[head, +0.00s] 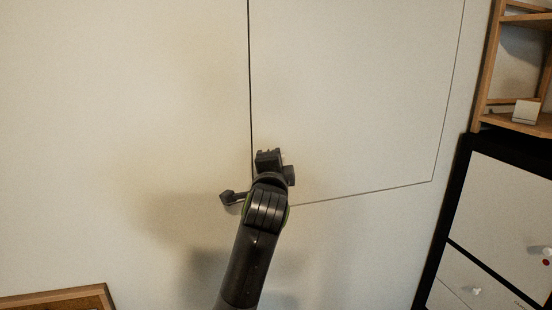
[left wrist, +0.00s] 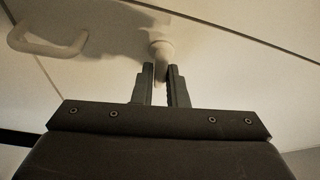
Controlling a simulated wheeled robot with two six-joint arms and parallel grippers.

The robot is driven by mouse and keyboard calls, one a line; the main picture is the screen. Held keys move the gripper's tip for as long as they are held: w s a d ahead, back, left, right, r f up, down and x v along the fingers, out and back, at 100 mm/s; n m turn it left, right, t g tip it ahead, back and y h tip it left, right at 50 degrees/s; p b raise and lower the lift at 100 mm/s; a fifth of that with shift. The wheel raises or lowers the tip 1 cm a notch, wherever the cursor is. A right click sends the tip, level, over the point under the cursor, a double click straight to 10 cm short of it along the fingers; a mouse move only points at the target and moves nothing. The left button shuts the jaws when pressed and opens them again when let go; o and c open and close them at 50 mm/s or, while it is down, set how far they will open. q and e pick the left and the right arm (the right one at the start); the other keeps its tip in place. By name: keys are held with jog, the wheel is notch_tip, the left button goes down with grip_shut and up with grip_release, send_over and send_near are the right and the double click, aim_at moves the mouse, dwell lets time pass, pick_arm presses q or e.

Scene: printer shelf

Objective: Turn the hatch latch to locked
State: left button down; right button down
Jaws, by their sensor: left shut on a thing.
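The hatch (head: 350,90) is a pale panel outlined by thin dark seams in a pale wall. My left gripper (head: 268,156) is at its lower left corner in the head view and hides the latch there. In the left wrist view the latch (left wrist: 161,47) is a pale round knob with a short lever pointing down between the fingers. My left gripper (left wrist: 158,72) is shut on that lever, one finger on each side. A pale curved handle (left wrist: 48,45) stands out to the left, apart from the gripper. My right gripper is not in view.
A wooden shelf (head: 512,118) holding a small white box (head: 526,111) is at the upper right. A black-framed cabinet with white fronts (head: 505,205) stands below it. A wooden edge (head: 60,298) shows at the lower left. The wall left of the hatch is clear.

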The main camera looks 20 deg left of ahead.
pick_arm(q)
jog(key=shift+m+g, duration=0.4)
jog(key=shift+m, duration=0.6)
jog(key=c, duration=1.5)
grip_release()
jog(key=shift+a, duration=0.1)
jog(key=shift+o, duration=0.2)
jog(key=b+v, duration=0.7)
jog(key=v, duration=1)
jog(key=shift+s, duration=0.2)
jog(key=shift+a, duration=0.15)
